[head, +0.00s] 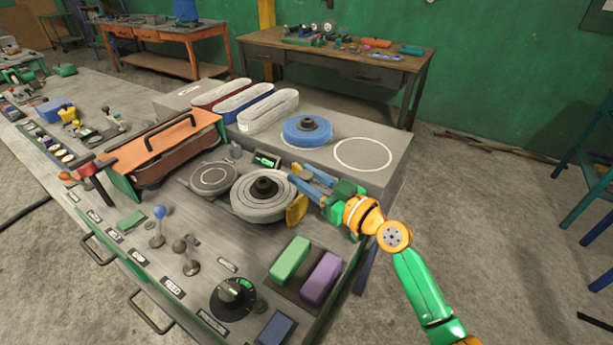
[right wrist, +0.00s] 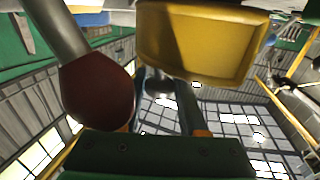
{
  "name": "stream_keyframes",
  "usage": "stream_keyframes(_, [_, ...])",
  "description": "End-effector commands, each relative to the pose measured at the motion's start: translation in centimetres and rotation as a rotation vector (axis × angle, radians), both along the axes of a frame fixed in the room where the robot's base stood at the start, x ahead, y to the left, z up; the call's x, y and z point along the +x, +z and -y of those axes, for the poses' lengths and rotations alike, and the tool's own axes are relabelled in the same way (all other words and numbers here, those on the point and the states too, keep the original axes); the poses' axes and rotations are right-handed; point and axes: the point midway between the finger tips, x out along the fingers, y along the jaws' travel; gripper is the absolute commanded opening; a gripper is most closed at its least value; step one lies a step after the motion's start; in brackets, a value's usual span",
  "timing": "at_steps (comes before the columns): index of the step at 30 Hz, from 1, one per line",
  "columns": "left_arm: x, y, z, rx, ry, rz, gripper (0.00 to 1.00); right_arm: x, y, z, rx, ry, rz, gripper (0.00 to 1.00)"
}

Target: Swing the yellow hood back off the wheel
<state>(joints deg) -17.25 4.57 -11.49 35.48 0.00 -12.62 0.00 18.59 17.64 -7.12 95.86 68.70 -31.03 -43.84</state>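The yellow hood (head: 297,209) shows in the head view as a small upright piece at the right edge of the grey wheel (head: 258,208), which has a black hub. In the right wrist view the hood (right wrist: 200,42) is large and close, across the top. My right gripper (head: 303,175) is just behind the hood, beside the wheel. Its two blue fingers stand apart, and I see no clear grip on the hood. The fingers also show in the right wrist view (right wrist: 165,88), partly hidden by the hood. My left gripper is not in view.
In the right wrist view a dark red knob on a grey rod (right wrist: 95,90) is close at left. A blue disc (head: 306,131) lies on the raised ledge behind. Green (head: 290,260) and purple (head: 321,277) blocks lie in front. An orange cover (head: 165,145) stands at left.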

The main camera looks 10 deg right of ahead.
Motion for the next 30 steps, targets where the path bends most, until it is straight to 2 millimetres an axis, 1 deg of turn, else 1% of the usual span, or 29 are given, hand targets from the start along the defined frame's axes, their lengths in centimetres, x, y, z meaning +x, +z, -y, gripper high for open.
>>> stream_keyframes(1, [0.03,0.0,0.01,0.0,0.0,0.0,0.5,0.0,0.01,0.02,0.0,-0.001,0.0,0.12])
stream_keyframes(2, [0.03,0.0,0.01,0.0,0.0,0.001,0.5,0.0,0.01,0.02,0.0,-0.001,0.0,0.04])
stream_keyframes(3, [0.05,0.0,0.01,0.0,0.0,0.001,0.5,-0.01,0.01,0.03,0.0,-0.001,0.0,0.0])
stream_keyframes(30, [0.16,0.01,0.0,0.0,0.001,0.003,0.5,0.0,0.04,0.04,0.001,-0.001,0.001,0.0])
